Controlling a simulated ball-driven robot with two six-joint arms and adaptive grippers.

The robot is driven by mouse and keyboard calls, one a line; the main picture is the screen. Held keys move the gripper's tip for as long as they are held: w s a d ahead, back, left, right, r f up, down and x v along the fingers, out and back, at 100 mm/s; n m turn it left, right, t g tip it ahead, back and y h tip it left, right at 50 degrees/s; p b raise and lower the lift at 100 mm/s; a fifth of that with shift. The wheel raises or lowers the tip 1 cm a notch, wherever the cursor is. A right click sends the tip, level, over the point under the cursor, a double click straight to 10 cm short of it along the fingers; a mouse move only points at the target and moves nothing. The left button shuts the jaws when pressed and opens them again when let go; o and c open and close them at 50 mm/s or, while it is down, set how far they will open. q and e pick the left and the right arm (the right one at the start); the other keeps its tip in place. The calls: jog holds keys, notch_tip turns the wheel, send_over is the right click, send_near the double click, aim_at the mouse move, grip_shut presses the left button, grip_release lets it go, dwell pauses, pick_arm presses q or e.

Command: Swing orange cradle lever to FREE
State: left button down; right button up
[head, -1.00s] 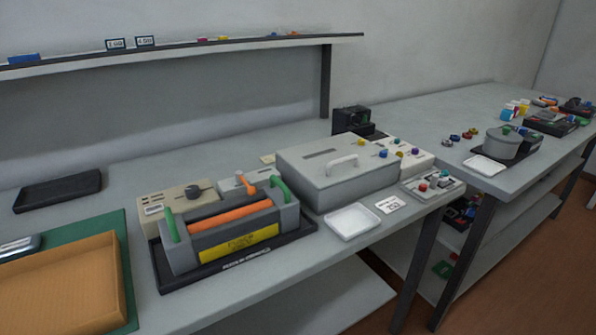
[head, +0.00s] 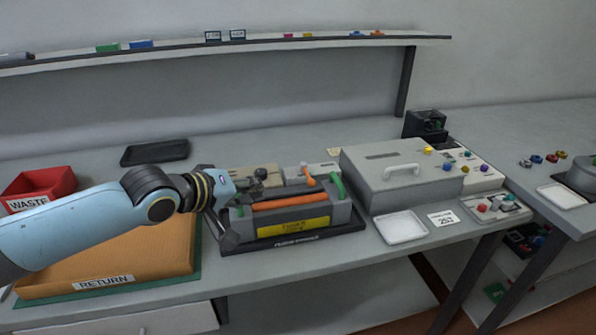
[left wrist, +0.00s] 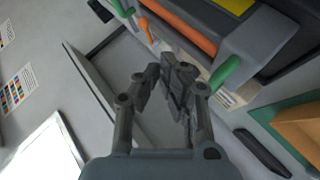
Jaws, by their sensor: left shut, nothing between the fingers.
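The orange lever (head: 308,177) stands up behind the grey fuser unit (head: 342,211), tilted a little to the left; it also shows near the top of the left wrist view (left wrist: 147,28). The fuser has a long orange bar (head: 290,202), green handles and a yellow label, and sits in a black cradle tray (head: 300,240). My left gripper (head: 259,178) is at the fuser's left rear, left of the lever and apart from it. Its fingers in the left wrist view (left wrist: 167,73) are shut and empty. The lever's position markings are not readable. My right gripper is out of view.
A near green handle (left wrist: 225,73) stands close to my left fingers. A beige box (head: 295,173) is behind the fuser; a large grey box (head: 400,180) and white tray (head: 402,227) are to its right. The RETURN tray (head: 150,262) lies beneath my left arm.

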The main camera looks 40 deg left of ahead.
pick_arm(q)
jog(key=shift+w+a+r+n+t, duration=0.7)
jog(key=shift+w+a+r+n, duration=0.2)
jog(key=shift+w+a+r, duration=0.25)
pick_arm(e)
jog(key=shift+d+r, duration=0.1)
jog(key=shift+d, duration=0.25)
pick_arm(q)
jog(key=shift+w+f, duration=0.15)
jog(key=b, duration=0.5)
send_near(307, 175)
jog(key=w, duration=0.1)
jog(key=w+a, duration=0.2)
jog(key=shift+w+a+r, duration=0.15)
jog(key=shift+a+r, duration=0.1)
jog(key=shift+r, duration=0.05)
jog(key=shift+w+d+f+p, duration=0.15)
jog(key=shift+w+d+f, duration=0.15)
jog(key=shift+d, duration=0.15)
jog(key=shift+w+d+f+p, duration=0.15)
jog(key=shift+w+d+f, duration=0.15)
jog(key=shift+d, duration=0.15)
jog(key=shift+w+d+f, duration=0.3)
jog(key=shift+d, duration=0.15)
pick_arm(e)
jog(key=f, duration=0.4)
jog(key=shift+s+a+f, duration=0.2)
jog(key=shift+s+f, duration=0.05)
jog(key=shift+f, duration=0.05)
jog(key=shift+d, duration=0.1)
